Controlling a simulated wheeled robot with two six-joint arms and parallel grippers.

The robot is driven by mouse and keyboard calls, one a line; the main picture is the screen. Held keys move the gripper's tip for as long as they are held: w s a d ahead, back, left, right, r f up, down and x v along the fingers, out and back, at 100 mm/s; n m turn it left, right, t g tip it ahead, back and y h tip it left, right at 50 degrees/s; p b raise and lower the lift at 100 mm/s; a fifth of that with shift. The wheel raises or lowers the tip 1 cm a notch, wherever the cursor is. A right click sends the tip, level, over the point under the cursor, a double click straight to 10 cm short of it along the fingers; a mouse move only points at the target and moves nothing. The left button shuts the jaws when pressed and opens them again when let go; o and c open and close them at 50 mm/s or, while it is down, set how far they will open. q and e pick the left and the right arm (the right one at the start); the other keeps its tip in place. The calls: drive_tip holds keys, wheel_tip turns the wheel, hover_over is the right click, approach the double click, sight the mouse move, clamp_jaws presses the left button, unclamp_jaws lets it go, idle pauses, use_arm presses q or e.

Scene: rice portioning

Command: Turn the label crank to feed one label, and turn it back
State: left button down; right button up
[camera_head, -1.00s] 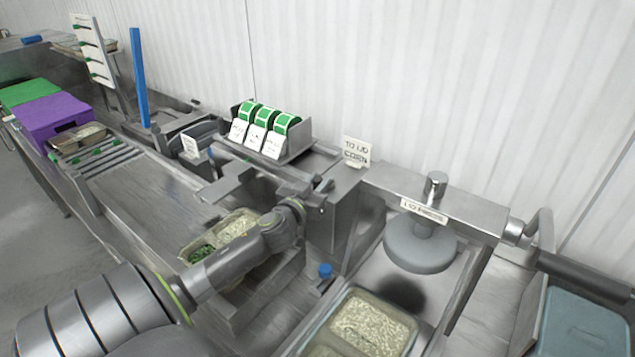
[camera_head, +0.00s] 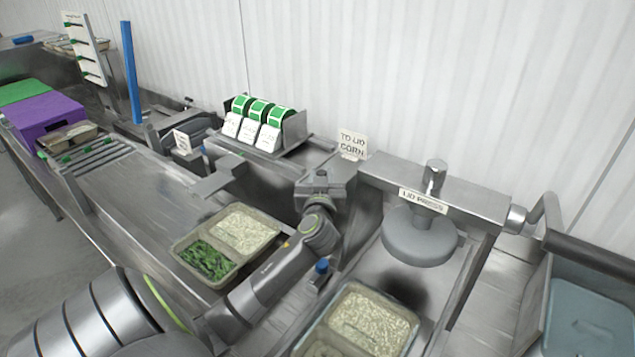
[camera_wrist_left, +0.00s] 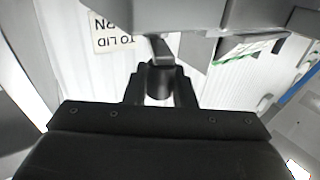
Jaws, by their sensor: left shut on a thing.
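The label dispenser (camera_head: 291,131) stands at the back centre, with green label rolls (camera_head: 260,108) and white labels hanging at its front. My left gripper (camera_head: 319,188) is at the right end of the dispenser's bench, by the grey housing. The wrist view shows its fingers (camera_wrist_left: 160,88) closed around a dark cylindrical grip, the label crank's handle (camera_wrist_left: 159,82). A short metal arm (camera_wrist_left: 161,48) runs from the handle up to a grey block. In the head view the gripper hides most of the crank. My right gripper is out of view.
A tray (camera_head: 177,251) of rice and greens lies on the steel bench left of my left arm. The lid press (camera_head: 420,238) stands to the right, with a rice tray (camera_head: 412,341) in front. A "TO LID CORN" sign (camera_head: 352,143) stands behind the gripper. A blue knob (camera_head: 322,266) is close to my forearm.

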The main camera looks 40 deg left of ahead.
use_arm(q)
drive_tip(key=shift+w+d+n+g+y+b, duration=0.2)
drive_tip(key=shift+d+n+g+y+b, duration=0.05)
drive_tip(key=shift+n+g+y+b, duration=0.3)
drive_tip(key=c, duration=1.3)
unclamp_jaws()
drive_tip(key=shift+o, duration=0.2)
drive_tip(key=shift+f, duration=0.1)
